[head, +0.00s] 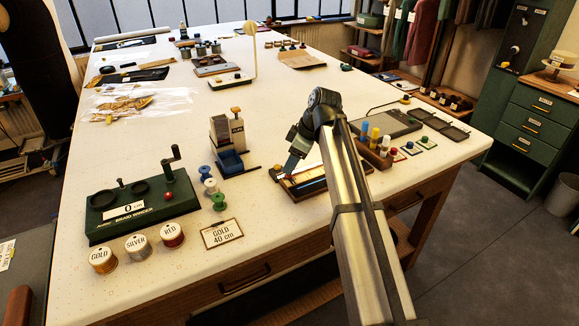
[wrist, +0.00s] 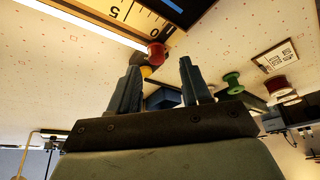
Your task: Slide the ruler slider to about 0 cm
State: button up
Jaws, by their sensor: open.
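The ruler (head: 308,184) lies in a dark-edged wooden tray near the table's front edge, partly hidden by my arm and gripper. In the wrist view the ruler (wrist: 140,12) crosses the top, with a 5 mark, ticks and a blue strip. A red knob (wrist: 155,53) shows at the ruler's edge; it may be the slider, but I cannot tell. My gripper (head: 288,170) is over the tray's left end. In the wrist view my gripper (wrist: 158,66) has its two fingers apart, with the red knob seen beyond the gap. Nothing is held.
A green braid winder (head: 140,208) stands at the left, with thread spools and a GOLD 40 cm card (head: 222,234). A blue-based block device (head: 228,160) is left of my gripper. Colored pegs (head: 374,140) stand right of my arm.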

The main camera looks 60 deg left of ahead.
jog(key=v, duration=1)
jog(key=shift+r, duration=0.35)
jog(key=shift+w+d, duration=0.1)
